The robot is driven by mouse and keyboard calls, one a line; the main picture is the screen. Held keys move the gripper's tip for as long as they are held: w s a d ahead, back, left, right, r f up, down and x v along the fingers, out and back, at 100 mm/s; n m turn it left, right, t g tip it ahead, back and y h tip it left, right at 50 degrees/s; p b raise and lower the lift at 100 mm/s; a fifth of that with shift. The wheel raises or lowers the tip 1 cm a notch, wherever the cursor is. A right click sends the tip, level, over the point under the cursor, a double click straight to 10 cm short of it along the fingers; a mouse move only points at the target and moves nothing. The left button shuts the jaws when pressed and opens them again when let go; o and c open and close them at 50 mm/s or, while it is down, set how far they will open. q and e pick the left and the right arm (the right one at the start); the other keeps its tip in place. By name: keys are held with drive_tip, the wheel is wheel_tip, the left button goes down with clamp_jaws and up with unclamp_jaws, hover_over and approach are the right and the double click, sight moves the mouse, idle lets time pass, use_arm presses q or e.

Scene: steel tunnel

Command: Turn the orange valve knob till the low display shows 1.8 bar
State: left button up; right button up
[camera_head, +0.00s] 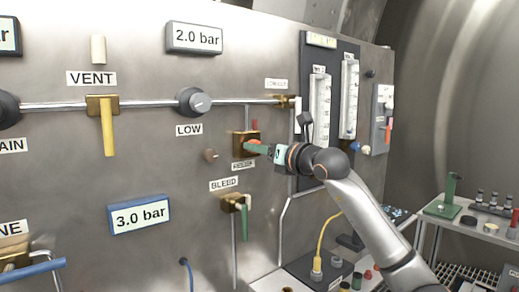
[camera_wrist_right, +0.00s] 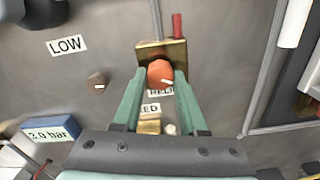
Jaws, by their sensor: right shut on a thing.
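The orange valve knob (camera_wrist_right: 160,72) sits on a brass block (camera_wrist_right: 172,50) with a label below it, partly hidden, that seems to read RELIEF. My right gripper (camera_wrist_right: 160,80) has its green fingers on both sides of the knob, shut on it. In the head view the right gripper (camera_head: 260,148) reaches the brass block (camera_head: 246,138) from the right and hides most of the knob (camera_head: 254,142). The grey display (camera_head: 195,38) above the dark LOW knob (camera_head: 194,101) reads 2.0 bar. My left gripper is not in view.
A yellow VENT lever (camera_head: 107,130) hangs down at the left. A green BLEED lever (camera_head: 245,220) is just below my right gripper. A blue-framed display (camera_head: 139,214) reads 3.0 bar. A small brown knob (camera_head: 210,155) is left of the brass block. Flow tubes (camera_head: 320,110) stand at the right.

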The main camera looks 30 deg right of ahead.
clamp_jaws()
drive_tip(key=shift+n, duration=3.9)
drive_tip(key=o, duration=0.8)
unclamp_jaws()
drive_tip(key=shift+o, duration=0.2)
